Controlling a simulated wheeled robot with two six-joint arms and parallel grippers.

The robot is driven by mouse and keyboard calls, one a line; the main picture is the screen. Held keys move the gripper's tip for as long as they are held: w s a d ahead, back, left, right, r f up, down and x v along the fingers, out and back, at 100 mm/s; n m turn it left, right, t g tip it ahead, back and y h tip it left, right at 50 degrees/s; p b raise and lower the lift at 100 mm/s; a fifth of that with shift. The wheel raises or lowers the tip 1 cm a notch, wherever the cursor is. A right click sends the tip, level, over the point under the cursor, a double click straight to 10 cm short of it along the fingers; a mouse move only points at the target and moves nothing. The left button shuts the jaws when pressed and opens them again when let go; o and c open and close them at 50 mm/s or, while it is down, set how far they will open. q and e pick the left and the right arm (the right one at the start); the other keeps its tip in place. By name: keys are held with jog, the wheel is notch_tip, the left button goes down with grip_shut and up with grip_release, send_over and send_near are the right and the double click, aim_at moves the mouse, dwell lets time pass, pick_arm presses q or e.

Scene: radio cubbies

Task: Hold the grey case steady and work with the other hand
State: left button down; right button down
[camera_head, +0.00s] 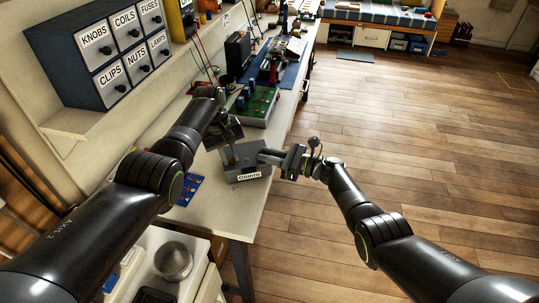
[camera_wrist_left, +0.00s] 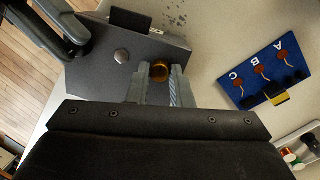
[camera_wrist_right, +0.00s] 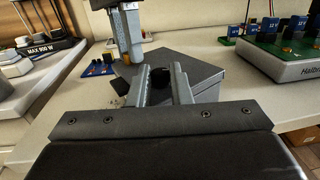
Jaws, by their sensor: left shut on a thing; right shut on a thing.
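The grey case (camera_head: 255,166) stands on the workbench with a white name label on its front; it also shows in the left wrist view (camera_wrist_left: 92,70) and the right wrist view (camera_wrist_right: 205,75). My left gripper (camera_head: 230,158) is at the left part of the case, its fingers (camera_wrist_left: 158,82) shut around a round amber knob (camera_wrist_left: 160,71). My right gripper (camera_head: 268,156) reaches the case from the right. Its fingers (camera_wrist_right: 160,85) are shut on a round black piece (camera_wrist_right: 160,77), partly hidden between them.
A blue board (camera_wrist_left: 265,75) marked A, B, C lies beside the case. A green circuit board (camera_head: 256,106) stands behind on the bench. Labelled drawers (camera_head: 95,45) hang at the left. A round metal bowl (camera_head: 173,261) is at the front. Bare bench (camera_head: 222,205) shows in front.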

jog(key=shift+s+a+f+m+t, duration=0.1)
jog(key=shift+s+f+m+t, duration=0.2)
jog(key=shift+t, duration=0.1)
jog(key=shift+s+a+r+m+t+h, duration=0.1)
jog(key=shift+m+t+h, duration=0.6)
jog(key=shift+m+t, duration=0.15)
jog(key=shift+t, duration=0.25)
jog(key=shift+r, duration=0.1)
jog(key=c, duration=1.3)
grip_release()
jog(key=v, duration=1.2)
jog(key=shift+r, duration=0.2)
jog(key=shift+s, duration=0.1)
